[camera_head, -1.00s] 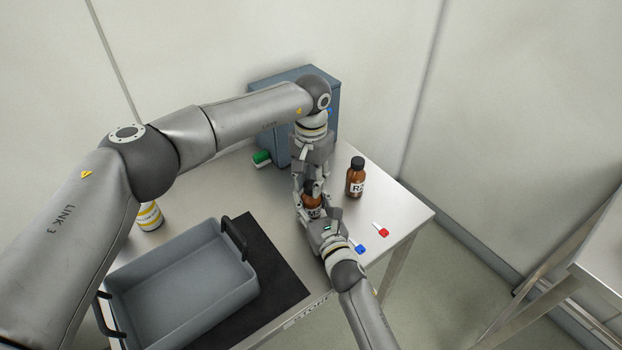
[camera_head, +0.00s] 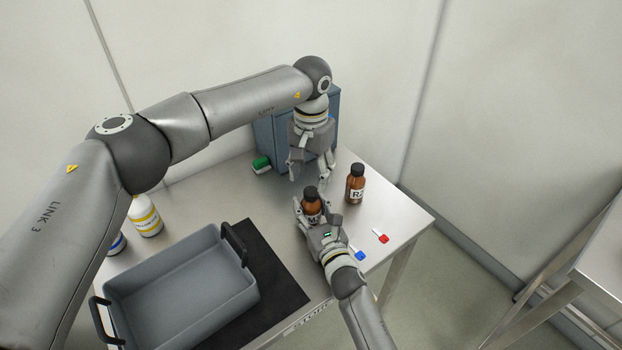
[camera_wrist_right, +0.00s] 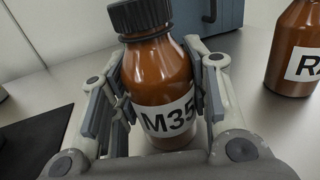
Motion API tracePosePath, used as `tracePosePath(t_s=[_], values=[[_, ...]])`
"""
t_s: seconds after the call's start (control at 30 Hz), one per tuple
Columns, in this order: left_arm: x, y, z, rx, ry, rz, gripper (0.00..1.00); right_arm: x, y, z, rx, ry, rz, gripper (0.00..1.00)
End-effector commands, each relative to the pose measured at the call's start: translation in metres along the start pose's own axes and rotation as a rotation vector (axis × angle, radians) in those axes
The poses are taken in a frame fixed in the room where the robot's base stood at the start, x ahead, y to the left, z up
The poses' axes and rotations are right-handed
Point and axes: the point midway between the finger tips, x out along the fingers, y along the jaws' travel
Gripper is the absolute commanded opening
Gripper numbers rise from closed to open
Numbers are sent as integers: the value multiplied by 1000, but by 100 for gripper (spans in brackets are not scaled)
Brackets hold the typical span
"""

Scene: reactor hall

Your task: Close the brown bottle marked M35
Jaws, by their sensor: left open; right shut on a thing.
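The brown bottle marked M35 (camera_head: 312,210) stands upright on the metal table. Its label reads M35 in the right wrist view (camera_wrist_right: 160,85), and a black cap (camera_wrist_right: 140,15) sits on its neck. My right gripper (camera_head: 312,222) is shut around the bottle's body from the near side; its fingers flank the bottle in the right wrist view (camera_wrist_right: 165,100). My left gripper (camera_head: 311,172) is open and empty, pointing down above and behind the bottle, apart from the cap. Whether the cap is fully tight cannot be seen.
Another brown bottle (camera_head: 355,184) with a black cap stands close on the right. A blue key (camera_head: 358,253) and a red key (camera_head: 381,238) lie at the right. A grey tray (camera_head: 180,290) on a black mat, white bottles (camera_head: 146,217), and a blue-grey box (camera_head: 268,135) take other space.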

Motion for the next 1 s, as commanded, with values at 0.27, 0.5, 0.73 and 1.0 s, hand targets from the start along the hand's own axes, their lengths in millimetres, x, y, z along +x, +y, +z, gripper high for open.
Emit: tracePosePath(t_s=[0.27, 0.5, 0.73, 1.0], values=[[0, 0, 0, -7, 0, 0, 48, 0, 0, -1, 0, 3, 0, 0], [-1, 1, 0, -189, 0, 0, 48, 0, 0, -1, 0, 2, 0, 0], [-4, 2, 0, -543, 0, 0, 48, 0, 0, -1, 0, 2, 0, 0], [-8, 3, -1, -969, 0, 1, 48, 0, 0, -1, 0, 2, 0, 0]])
